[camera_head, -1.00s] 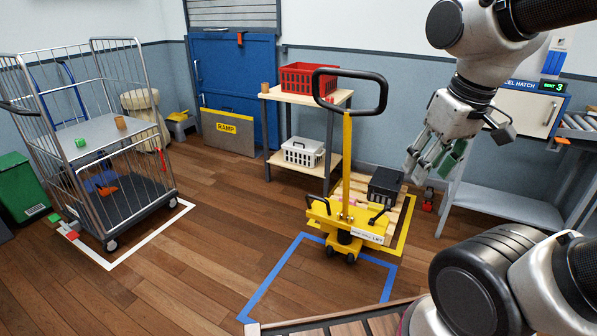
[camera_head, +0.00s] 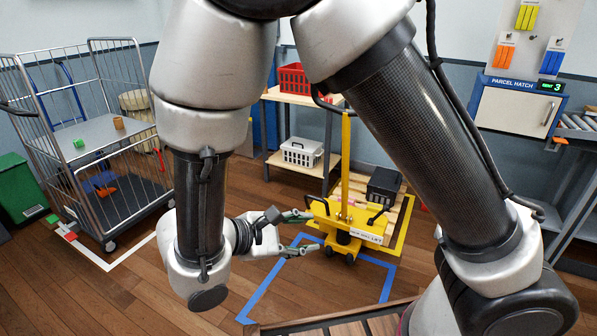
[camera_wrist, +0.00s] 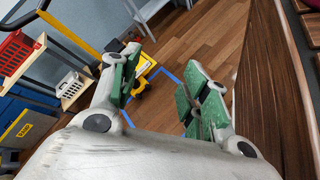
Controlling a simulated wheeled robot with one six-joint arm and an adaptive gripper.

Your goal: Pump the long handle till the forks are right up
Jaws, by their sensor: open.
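The yellow pallet lift (camera_head: 347,222) stands in the middle of the floor, at the blue taped outline. Its long handle (camera_head: 346,155) rises upright from it, and the black loop at the top is mostly hidden behind my arm. In the wrist view the yellow handle (camera_wrist: 68,29) shows at upper left, and the lift's body (camera_wrist: 143,66) shows beyond the fingers. The forks are hidden under the wooden pallet (camera_head: 395,214). My gripper (camera_head: 297,233) is open and empty, low in front and left of the lift, apart from the handle. It also shows in the wrist view (camera_wrist: 160,95).
A black box (camera_head: 384,186) sits on the pallet. A shelf (camera_head: 300,165) with a red crate (camera_head: 293,79) and white basket (camera_head: 302,152) stands behind. A cage trolley (camera_head: 95,140) is at left. A wooden edge (camera_head: 330,318) lies in front. Floor at left centre is clear.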

